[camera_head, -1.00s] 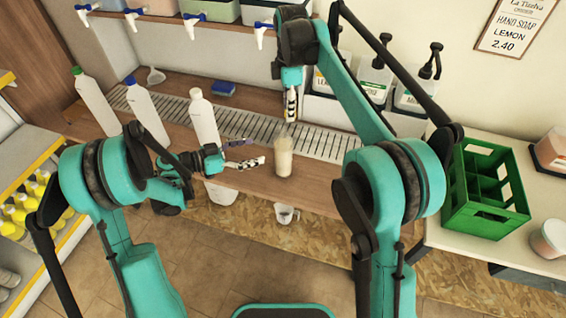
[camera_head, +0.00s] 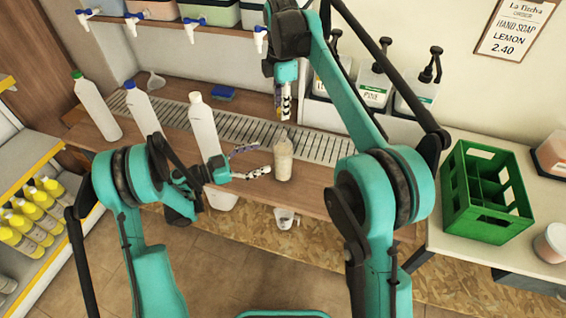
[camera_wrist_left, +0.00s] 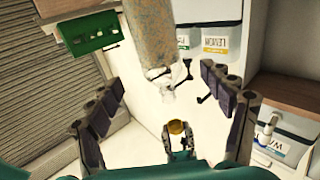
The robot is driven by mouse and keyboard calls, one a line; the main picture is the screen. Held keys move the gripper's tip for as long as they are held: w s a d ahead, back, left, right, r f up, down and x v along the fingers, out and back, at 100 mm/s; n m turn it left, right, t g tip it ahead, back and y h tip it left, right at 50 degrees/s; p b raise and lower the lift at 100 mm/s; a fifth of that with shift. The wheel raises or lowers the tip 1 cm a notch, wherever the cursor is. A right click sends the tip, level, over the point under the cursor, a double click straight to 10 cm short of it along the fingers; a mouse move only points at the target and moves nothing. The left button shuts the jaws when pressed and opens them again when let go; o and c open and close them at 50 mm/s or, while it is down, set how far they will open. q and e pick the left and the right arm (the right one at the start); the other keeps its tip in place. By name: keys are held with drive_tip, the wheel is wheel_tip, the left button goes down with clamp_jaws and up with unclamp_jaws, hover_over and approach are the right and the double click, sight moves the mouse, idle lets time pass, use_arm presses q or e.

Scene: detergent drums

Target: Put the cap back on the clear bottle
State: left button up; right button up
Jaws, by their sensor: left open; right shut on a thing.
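The clear bottle (camera_head: 283,166), with pale beige contents, stands upright near the front of the wooden counter. In the left wrist view, which is upside down, the bottle (camera_wrist_left: 158,35) hangs from the top with its bare clear neck downward. My left gripper (camera_head: 265,158) is open, its fingers pointing right at the bottle and their tips just short of it. My right gripper (camera_head: 281,112) points down above the bottle. In the left wrist view it is shut on a small yellow cap (camera_wrist_left: 177,127), apart from the neck. The cap is hard to make out in the head view.
Three white bottles (camera_head: 204,128) stand left of my left gripper, the nearest close to its wrist. A slotted drain grate (camera_head: 245,128) runs behind. Pump containers (camera_head: 372,88) stand at the back right. A green crate (camera_head: 487,190) sits on the right counter.

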sight(283, 150)
use_arm(q)
drive_tip(key=x, duration=0.8)
drive_tip(key=shift+w+d, duration=0.1)
drive_tip(key=shift+d, duration=0.1)
drive_tip(key=c, duration=1.8)
use_arm(e)
drive_tip(key=shift+d+f, duration=0.1)
drive_tip(key=shift+f, duration=2.4)
drive_tip(key=shift+f, duration=0.1)
drive_tip(key=shift+f, duration=0.8)
use_arm(q)
clamp_jaws()
use_arm(e)
drive_tip(key=shift+f, duration=0.55)
